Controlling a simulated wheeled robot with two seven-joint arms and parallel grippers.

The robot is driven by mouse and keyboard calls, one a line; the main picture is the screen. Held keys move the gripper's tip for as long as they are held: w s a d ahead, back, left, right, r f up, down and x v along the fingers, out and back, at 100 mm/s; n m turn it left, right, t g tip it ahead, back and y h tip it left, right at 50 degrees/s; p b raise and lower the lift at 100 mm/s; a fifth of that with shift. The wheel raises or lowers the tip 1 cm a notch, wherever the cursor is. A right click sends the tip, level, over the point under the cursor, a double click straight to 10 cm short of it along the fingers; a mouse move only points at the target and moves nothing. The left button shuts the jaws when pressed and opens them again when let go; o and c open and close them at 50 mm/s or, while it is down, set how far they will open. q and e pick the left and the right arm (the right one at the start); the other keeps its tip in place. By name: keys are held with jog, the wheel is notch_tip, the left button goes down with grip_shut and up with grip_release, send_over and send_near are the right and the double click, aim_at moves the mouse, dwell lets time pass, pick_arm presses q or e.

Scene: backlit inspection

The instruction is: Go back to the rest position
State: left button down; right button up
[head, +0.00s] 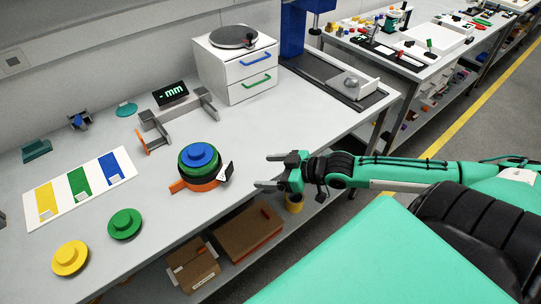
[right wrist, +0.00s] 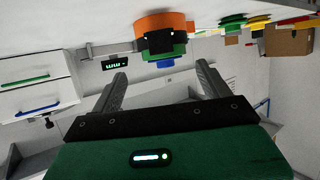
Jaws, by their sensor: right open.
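My right gripper (head: 272,171) comes in from the right in the head view. It is open and empty, beside the front edge of the table. Its two fingers also show apart in the right wrist view (right wrist: 163,82). To its left stands a round stack with a blue top (head: 201,155), green and dark rings and an orange base (head: 201,184). A gap lies between stack and fingertips. The stack also shows upside down in the right wrist view (right wrist: 163,40). My left gripper is not in view.
A yellow disc (head: 70,258), a green disc (head: 124,223) and a striped board (head: 47,205) lie on the left of the table. A white drawer unit (head: 237,75) with a scale, a display (head: 171,94) and a grey fixture (head: 180,116) stand behind. Cardboard boxes (head: 193,264) sit below.

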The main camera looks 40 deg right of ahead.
dwell(0.7)
jog(key=s+a+f+m+g+h, duration=0.1)
jog(key=s+a+f+g+h, duration=0.25)
jog(key=s+a+f, duration=0.5)
jog(key=s+m+g+h, duration=0.4)
jog(key=s, duration=0.7)
notch_tip(320, 180, down, 33)
jog(key=s+g, duration=0.1)
jog(key=g, duration=0.1)
jog(key=s+d+f, duration=0.2)
jog(key=s+f, duration=1.6)
jog(key=s, duration=0.1)
jog(key=shift+d+f+n+g, duration=0.2)
jog(key=shift+d+n+g, duration=0.1)
jog(key=shift+d+g, duration=0.05)
